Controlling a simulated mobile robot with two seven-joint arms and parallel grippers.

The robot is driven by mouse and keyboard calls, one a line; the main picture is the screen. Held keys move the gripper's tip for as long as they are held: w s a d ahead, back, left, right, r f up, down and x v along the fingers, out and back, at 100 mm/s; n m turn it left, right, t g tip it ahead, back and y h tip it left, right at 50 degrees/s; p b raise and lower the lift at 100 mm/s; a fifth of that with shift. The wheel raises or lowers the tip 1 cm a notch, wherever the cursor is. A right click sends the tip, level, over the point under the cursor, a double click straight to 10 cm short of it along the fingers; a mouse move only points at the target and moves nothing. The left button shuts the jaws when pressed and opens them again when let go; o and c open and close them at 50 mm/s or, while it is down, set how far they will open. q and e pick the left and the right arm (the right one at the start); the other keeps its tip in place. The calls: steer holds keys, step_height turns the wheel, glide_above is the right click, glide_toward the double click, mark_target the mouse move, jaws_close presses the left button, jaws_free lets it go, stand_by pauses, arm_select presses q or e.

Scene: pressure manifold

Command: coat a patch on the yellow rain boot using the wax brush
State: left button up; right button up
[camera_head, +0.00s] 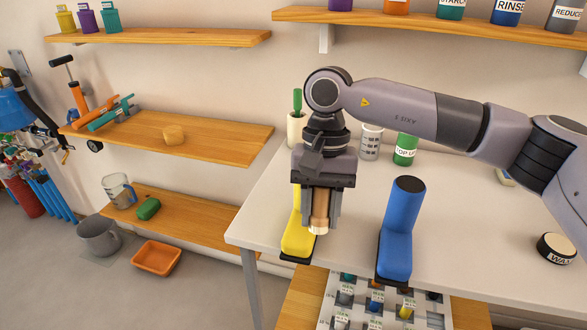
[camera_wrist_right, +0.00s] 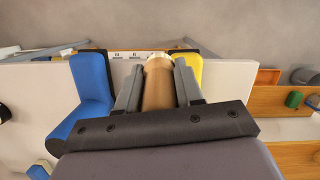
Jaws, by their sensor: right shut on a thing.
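The yellow rain boot (camera_head: 296,242) stands at the table's front edge, its upper part largely hidden behind my right gripper. It also shows in the right wrist view (camera_wrist_right: 188,66). My right gripper (camera_head: 320,218) points down and is shut on the wax brush (camera_head: 319,208), a tan handle with a pale end pointing down. The brush also shows between the fingers in the right wrist view (camera_wrist_right: 158,88). The pale end is just beside the boot's foot; I cannot tell whether it touches. A round tin lettered "WA" (camera_head: 556,249) sits at the table's right. My left gripper is not in view.
A blue boot (camera_head: 398,240) stands just right of the brush on the white table (camera_head: 458,232). A drawer of small parts (camera_head: 385,302) lies below the front edge. Table between blue boot and tin is clear.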

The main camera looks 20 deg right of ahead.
step_height(320, 180, up, 7)
steer(key=w+a+m+t+y, duration=0.2)
steer(key=m+t+y, duration=0.1)
steer(key=m, duration=0.1)
steer(key=shift+w+a+f+b, duration=0.1)
steer(key=shift+f+b, duration=0.65)
steer(key=shift+f, duration=0.55)
steer(key=shift+w+a+f+b, duration=0.1)
steer(key=shift+f+b, duration=0.6)
steer(key=shift+f, duration=0.6)
steer(key=shift+d, duration=0.1)
